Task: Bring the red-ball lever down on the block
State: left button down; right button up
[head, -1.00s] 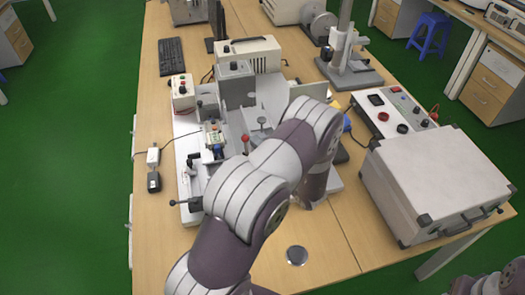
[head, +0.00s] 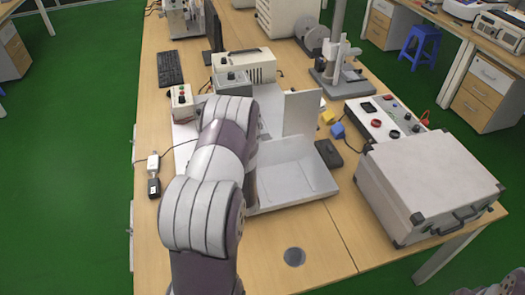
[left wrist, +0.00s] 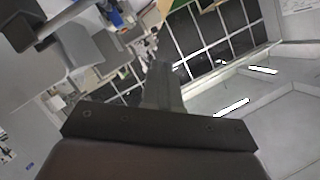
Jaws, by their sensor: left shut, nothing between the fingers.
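The test fixture's white base (head: 295,185) shows in the head view to the right of my left arm, with a pale upright plate (head: 301,112) and a grey housing (head: 232,83) behind. My left arm covers the fixture's middle and front, so the red-ball lever and the block under it are hidden in the head view. In the left wrist view my left gripper (left wrist: 161,72) is shut and empty, its fingers together. Grey fixture parts and a small blue part (left wrist: 115,17) show beyond it at upper left. No red ball is clear there. My right gripper is out of view.
A silver case (head: 425,180) and a control box (head: 385,118) stand on the right of the wooden table. A control box with buttons (head: 182,101), a keyboard (head: 170,68) and a black adapter (head: 153,187) lie left.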

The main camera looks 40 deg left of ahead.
pick_arm(q)
jog(key=s+a+f+n+t+h+b, duration=0.1)
jog(key=s+a+f+n+h+b, duration=0.1)
jog(key=f+b, duration=0.5)
jog(key=shift+s+a+f+n+t, duration=0.4)
jog(key=shift+s+f+n, duration=0.3)
jog(key=shift+n, duration=0.3)
